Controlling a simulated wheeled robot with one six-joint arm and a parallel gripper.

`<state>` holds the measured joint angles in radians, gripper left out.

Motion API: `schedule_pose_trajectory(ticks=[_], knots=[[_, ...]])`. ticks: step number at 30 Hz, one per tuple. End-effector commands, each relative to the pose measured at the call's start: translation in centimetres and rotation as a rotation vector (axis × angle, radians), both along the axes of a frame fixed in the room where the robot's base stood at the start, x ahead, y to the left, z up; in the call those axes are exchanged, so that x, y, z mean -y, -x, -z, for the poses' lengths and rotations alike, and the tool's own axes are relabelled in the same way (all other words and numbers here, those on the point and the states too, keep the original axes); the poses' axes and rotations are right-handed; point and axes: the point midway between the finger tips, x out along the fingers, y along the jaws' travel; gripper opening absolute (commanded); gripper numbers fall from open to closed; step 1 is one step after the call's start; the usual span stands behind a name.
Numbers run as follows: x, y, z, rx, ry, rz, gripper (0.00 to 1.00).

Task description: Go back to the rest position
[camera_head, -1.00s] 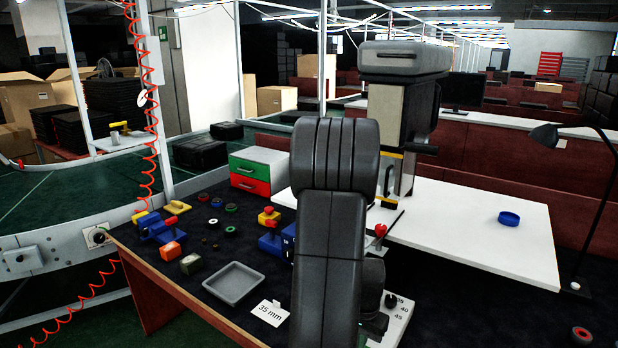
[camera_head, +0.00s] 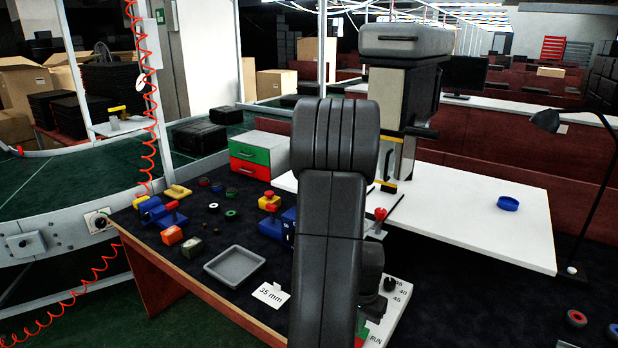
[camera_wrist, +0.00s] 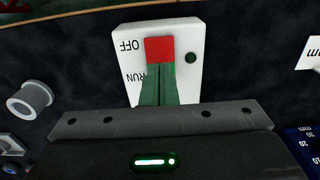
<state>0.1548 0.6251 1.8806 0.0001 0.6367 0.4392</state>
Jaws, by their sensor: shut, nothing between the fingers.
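My gripper (camera_wrist: 159,80) shows in the wrist view as two narrow fingers close together, with nothing between them. They point at a white switch panel (camera_wrist: 190,80) marked OFF and RUN. A red switch part (camera_wrist: 159,50) shows just beyond the fingertips; whether they touch it I cannot tell. The panel shows there too (camera_head: 394,310), partly covered by my arm, with a black knob and numbers.
A grey tray (camera_head: 250,277) and a "35 mm" card (camera_head: 270,295) lie left of my arm. A press-like machine (camera_head: 400,90) stands close behind it. A blue dish (camera_head: 508,204) sits on the white tabletop (camera_head: 470,225). A lamp (camera_head: 598,180) stands at right.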

Motion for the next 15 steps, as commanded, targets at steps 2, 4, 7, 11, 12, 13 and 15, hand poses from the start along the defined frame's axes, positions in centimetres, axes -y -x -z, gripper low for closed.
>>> schedule_pose_trajectory(ticks=[2, 4, 7, 11, 12, 13, 15], knots=[[0.0, 0.0, -1.6, 0.001, 0.001, 0.0, 0.0], [0.0, 0.0, -2.3, 0.001, 0.001, 0.0, 0.0], [0.0, 0.0, -2.9, 0.001, 0.0, 0.0, 0.0], [0.0, 0.0, -3.2, 0.001, 0.0, 0.0, 0.0], [0.0, 0.0, -3.2, 0.001, 0.0, 0.0, 0.0], [0.0, 0.0, -3.2, 0.001, 0.001, 0.0, 0.0], [0.0, 0.0, -3.2, 0.001, 0.001, 0.0, 0.0]])
